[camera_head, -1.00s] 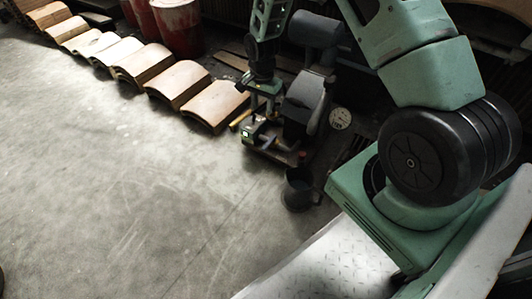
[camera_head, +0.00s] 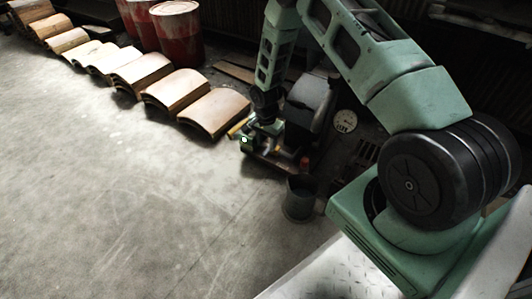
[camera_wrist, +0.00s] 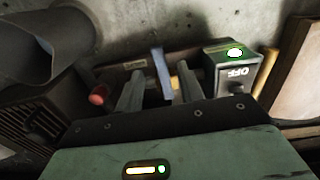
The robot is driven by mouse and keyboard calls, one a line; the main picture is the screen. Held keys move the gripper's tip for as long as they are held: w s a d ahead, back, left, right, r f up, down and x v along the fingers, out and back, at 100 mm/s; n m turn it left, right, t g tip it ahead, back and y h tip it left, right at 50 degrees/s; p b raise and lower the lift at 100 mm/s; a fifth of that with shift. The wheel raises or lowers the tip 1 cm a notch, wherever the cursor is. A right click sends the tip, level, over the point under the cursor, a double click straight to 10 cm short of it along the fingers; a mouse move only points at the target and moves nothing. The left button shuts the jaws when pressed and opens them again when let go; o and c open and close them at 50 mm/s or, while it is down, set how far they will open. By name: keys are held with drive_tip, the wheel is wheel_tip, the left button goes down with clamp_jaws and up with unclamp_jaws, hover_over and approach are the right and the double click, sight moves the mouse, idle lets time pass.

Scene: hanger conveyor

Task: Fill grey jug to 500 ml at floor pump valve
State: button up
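The grey jug (camera_head: 299,198) stands upright on the floor in front of the pump; its contents are too dark to tell. The floor pump (camera_head: 305,105) is a dark rounded machine on a low base, partly hidden by my arm. My gripper (camera_head: 266,132) is low over the pump base. In the wrist view my gripper (camera_wrist: 160,76) has its two fingers apart, with a blue-grey lever (camera_wrist: 159,65) seen between them. The lever looks clear of both fingers; its depth is hard to tell. The jug is not in the wrist view.
A switch box (camera_wrist: 232,68) marked OFF with a lit green lamp sits right of the fingers. A red knob (camera_wrist: 98,97) is at their left. A round gauge (camera_head: 344,121) is behind the jug. Curved wooden pieces (camera_head: 213,112) and red drums (camera_head: 178,32) line the back; the floor at left is clear.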

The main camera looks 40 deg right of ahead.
drive_tip(key=shift+f+b, duration=0.45)
drive_tip(key=shift+f, duration=0.95)
clamp_jaws()
drive_tip(key=p, duration=0.1)
drive_tip(key=n+p, duration=0.1)
drive_tip(key=p, duration=0.1)
drive_tip(key=shift+s+d+r, duration=0.15)
drive_tip(key=shift+s+r, duration=0.2)
drive_tip(key=shift+s, duration=0.05)
drive_tip(key=shift+s+d+f+n+p, duration=0.2)
drive_tip(key=shift+s+n+p, duration=0.1)
drive_tip(key=shift+n+p, duration=0.4)
drive_tip(key=shift+s+d+f+n+p, duration=0.1)
drive_tip(key=shift+s+d+n+p, duration=0.15)
drive_tip(key=shift+n+p, duration=0.4)
unclamp_jaws()
